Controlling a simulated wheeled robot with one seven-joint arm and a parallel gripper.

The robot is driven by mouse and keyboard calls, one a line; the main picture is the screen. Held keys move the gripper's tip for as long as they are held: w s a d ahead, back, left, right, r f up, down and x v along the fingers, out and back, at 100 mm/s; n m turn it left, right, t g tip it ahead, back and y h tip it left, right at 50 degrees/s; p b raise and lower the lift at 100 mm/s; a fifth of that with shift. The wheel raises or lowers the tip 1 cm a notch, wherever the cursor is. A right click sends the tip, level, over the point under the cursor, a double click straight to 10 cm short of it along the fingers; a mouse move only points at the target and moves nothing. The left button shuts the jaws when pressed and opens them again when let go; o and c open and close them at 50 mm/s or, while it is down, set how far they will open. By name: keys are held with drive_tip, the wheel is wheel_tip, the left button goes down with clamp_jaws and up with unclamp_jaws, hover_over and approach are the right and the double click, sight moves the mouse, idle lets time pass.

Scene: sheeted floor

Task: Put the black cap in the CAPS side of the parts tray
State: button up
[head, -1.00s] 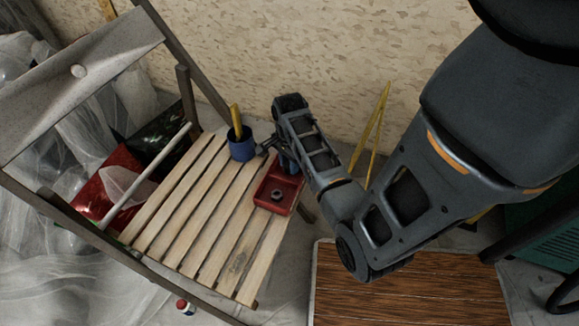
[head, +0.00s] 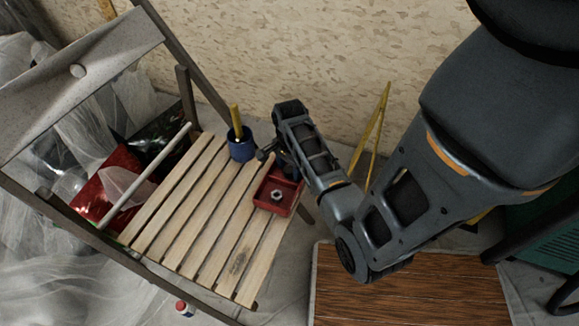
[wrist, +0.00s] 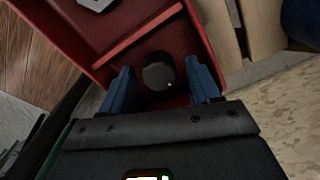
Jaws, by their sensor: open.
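The red parts tray (head: 293,208) sits at the right edge of the slatted chair seat. In the wrist view the tray's divider (wrist: 137,35) separates two compartments. The round black cap (wrist: 158,72) is in the compartment nearer my gripper, between my blue fingers. My gripper (wrist: 160,72) is open, with a visible gap between each finger and the cap. Whether the cap rests flat on the tray floor is hard to tell. A grey nut (head: 277,194) lies in the other compartment. The cap is hidden in the head view, and no side label is readable.
A blue cup (head: 242,150) holding a yellow stick stands on the seat (head: 200,210), left of the tray. The wall is close behind. A yellow folding frame (head: 378,130) leans right of my wrist. The seat's front slats are clear.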

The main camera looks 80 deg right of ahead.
sight(289, 168)
wheel_tip(289, 168, up, 12)
drive_tip(key=p, duration=0.3)
drive_tip(key=a+f+n+h, duration=0.1)
drive_tip(key=a+n, duration=0.1)
drive_tip(key=a, duration=0.1)
drive_tip(key=w+a+f+n+t+h, duration=0.1)
drive_tip(key=a+n, duration=0.1)
drive_tip(key=a, duration=0.2)
drive_tip(key=w+a+f+n+t, duration=0.1)
drive_tip(key=a+n, duration=0.1)
drive_tip(key=a, duration=0.1)
drive_tip(key=shift+w+a+f+h, duration=0.15)
drive_tip(key=shift+w+f+h, duration=0.05)
drive_tip(key=shift+f+h, duration=0.2)
drive_tip(key=s+a+r+n+t, duration=0.2)
drive_tip(key=a+r+n+t, duration=0.2)
drive_tip(key=a+r+n, duration=0.4)
drive_tip(key=s+a+r+n+t, duration=0.2)
drive_tip(key=a+r+n+t, duration=0.3)
drive_tip(key=a, duration=0.6)
drive_tip(key=s+a+r+n+t+y, duration=0.2)
drive_tip(key=s+a+r+n+t, duration=0.2)
drive_tip(key=r, duration=0.7)
drive_tip(key=a+n, duration=0.1)
drive_tip(key=n, duration=0.1)
drive_tip(key=shift+s+r+n+y, duration=0.25)
drive_tip(key=shift+s+n+y, duration=0.05)
drive_tip(key=shift+y, duration=0.1)
